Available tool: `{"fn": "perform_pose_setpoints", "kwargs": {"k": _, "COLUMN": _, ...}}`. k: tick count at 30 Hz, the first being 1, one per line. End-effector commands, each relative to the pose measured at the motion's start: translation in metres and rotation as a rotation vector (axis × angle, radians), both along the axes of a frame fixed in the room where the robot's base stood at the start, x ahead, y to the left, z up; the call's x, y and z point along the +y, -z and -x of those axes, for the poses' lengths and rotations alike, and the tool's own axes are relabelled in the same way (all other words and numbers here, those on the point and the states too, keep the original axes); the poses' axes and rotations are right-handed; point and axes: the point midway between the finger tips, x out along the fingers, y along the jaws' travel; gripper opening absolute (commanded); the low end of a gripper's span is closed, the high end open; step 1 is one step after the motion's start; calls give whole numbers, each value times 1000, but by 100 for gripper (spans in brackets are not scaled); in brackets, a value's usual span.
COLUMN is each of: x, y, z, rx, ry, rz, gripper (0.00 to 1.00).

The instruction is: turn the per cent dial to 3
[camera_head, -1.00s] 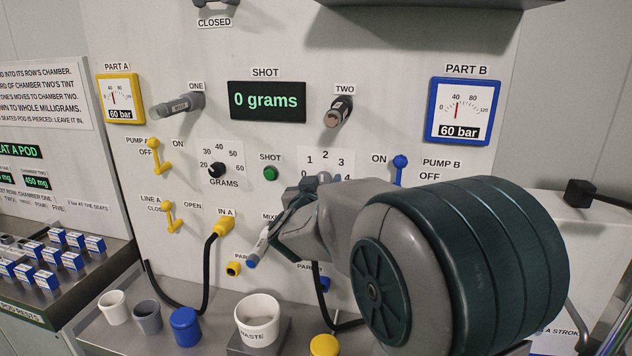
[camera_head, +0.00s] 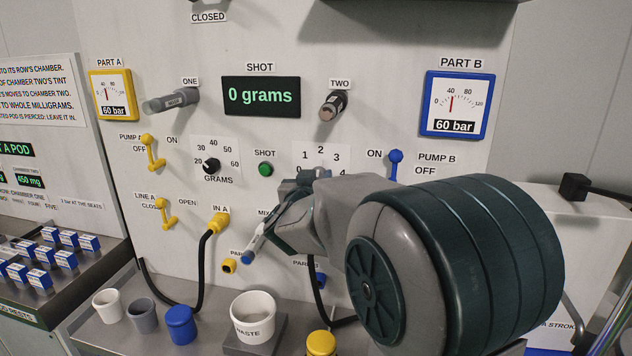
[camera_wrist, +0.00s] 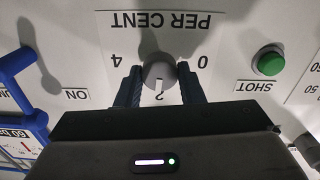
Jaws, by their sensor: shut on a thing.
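The per cent dial (camera_wrist: 154,70) is a round grey knob with a white pointer line. In the wrist view, which shows the panel upside down, the pointer faces the partly covered 2. My gripper (camera_wrist: 160,82) has one dark finger on each side of the knob and is shut on it. The 0 and 4 marks show on either side; the 1 and 3 are hidden there. In the head view my gripper (camera_head: 308,180) is at the panel below the scale plate (camera_head: 322,152), where 1, 2, 3 and part of 4 show.
The green SHOT button (camera_head: 265,169) and the GRAMS dial (camera_head: 211,166) are left of my gripper. The blue pump B lever (camera_head: 395,163) is close on the right. Below are a black hose at IN A (camera_head: 219,222) and a white waste cup (camera_head: 253,316).

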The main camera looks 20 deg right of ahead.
Motion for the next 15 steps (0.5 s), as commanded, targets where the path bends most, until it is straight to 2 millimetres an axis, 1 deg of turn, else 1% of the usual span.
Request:
{"fn": "perform_pose_setpoints", "kwargs": {"k": 1, "x": 0, "y": 3, "z": 0, "rx": -16, "ry": -1, "rz": -23, "gripper": 12}}
{"fn": "perform_pose_setpoints", "kwargs": {"k": 15, "x": 0, "y": 4, "z": 0, "rx": -231, "ry": -2, "rz": -342, "gripper": 12}}
